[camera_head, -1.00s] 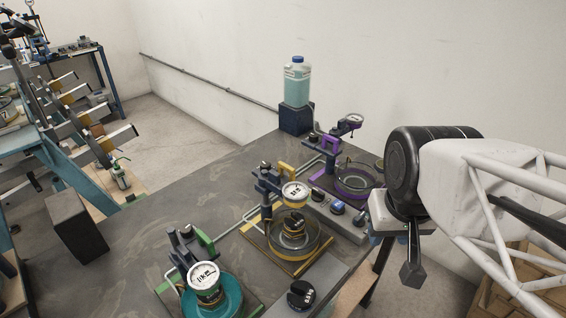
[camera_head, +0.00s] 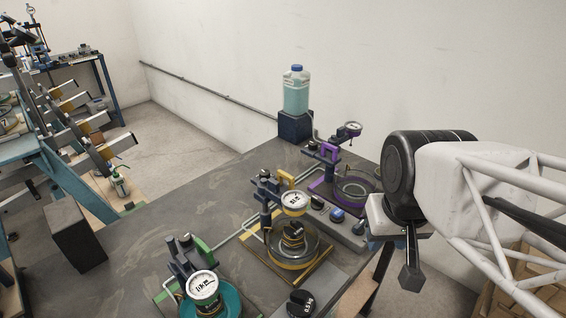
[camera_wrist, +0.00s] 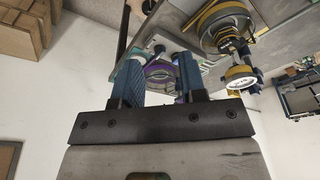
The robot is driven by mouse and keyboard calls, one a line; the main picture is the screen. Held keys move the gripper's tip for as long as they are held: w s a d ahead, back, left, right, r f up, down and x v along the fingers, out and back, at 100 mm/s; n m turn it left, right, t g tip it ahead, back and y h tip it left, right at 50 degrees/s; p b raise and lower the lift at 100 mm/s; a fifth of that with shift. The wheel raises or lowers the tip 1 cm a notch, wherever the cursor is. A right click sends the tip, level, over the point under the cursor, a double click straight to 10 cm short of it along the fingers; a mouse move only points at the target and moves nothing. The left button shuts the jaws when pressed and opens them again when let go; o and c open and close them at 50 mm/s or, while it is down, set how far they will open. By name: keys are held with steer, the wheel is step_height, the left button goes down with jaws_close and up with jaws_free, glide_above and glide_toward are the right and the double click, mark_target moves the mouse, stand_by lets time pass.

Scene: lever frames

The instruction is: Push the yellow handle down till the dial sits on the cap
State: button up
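The yellow handle (camera_head: 286,178) stands on the middle fixture. Its round white dial (camera_head: 294,201) hangs above a dark cap (camera_head: 292,236), with a small gap seeming to show between them. The cap stands in a clear dish with a yellow rim (camera_head: 292,262). In the wrist view the dial (camera_wrist: 241,83) and the cap (camera_wrist: 229,43) are at the upper right; the handle is hard to make out there. My gripper (camera_head: 410,275) is off to the right of the yellow fixture, pointing down. In the wrist view its blue fingers (camera_wrist: 160,75) are apart and empty.
A purple fixture (camera_head: 325,160) stands behind, nearer my gripper, and a green fixture (camera_head: 190,262) in front. A grey box with knobs (camera_head: 338,217) lies right of the yellow fixture. A bottle (camera_head: 296,92) stands on a dark block at the back. The table's left part is clear.

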steer(key=w+a+r+n+g, duration=0.1)
steer(key=w+a+r+n, duration=0.15)
steer(key=w, duration=0.45)
steer(key=w+a+r+n, duration=0.1)
steer(key=w+a+n, duration=0.1)
steer(key=w+a, duration=0.3)
steer(key=n+g, duration=0.2)
steer(key=n, duration=0.3)
glide_above(286, 174)
steer(key=shift+m, duration=0.25)
steer(key=shift+f, duration=3.9)
jaws_close()
